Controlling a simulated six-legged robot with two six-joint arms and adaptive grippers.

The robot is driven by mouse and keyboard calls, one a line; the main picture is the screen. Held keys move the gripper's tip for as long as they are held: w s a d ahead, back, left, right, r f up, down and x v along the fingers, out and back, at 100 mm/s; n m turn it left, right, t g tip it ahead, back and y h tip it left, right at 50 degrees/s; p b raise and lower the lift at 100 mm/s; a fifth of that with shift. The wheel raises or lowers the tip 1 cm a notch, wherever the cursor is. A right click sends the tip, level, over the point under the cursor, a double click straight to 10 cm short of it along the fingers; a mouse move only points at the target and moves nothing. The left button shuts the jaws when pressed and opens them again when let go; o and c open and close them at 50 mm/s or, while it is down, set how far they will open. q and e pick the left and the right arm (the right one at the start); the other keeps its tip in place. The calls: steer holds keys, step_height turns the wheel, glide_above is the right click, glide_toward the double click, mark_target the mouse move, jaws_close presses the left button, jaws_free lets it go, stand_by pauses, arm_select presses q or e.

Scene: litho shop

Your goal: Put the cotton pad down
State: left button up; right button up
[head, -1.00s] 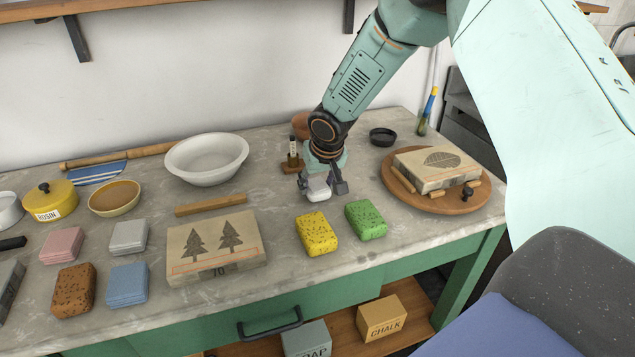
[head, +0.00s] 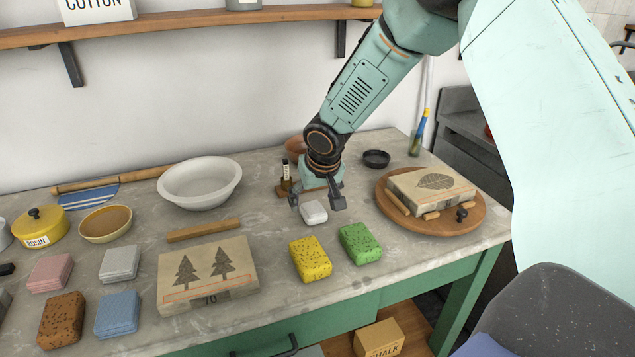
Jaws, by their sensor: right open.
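The cotton pad (head: 314,212) is a small white block. It lies on the grey stone worktop, behind the yellow sponge (head: 310,259) and the green sponge (head: 360,243). My right gripper (head: 318,203) is open, with its fingers apart on the left and right of the pad. The right arm reaches down from the upper right, and I cannot tell whether a finger touches the pad. My left gripper is not in view.
A round wooden board (head: 462,222) with a leaf-printed stone stands to the right. A tree-printed stone (head: 206,272) and a white bowl (head: 201,183) are to the left. Some worktop between the pad and the bowl is clear.

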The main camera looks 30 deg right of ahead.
steer(key=d+v, duration=0.1)
steer(key=v, duration=0.7)
steer(key=shift+s+a+r, duration=0.15)
steer(key=shift+a+r, duration=0.2)
steer(key=shift+a, duration=0.05)
steer(key=shift+a, duration=0.1)
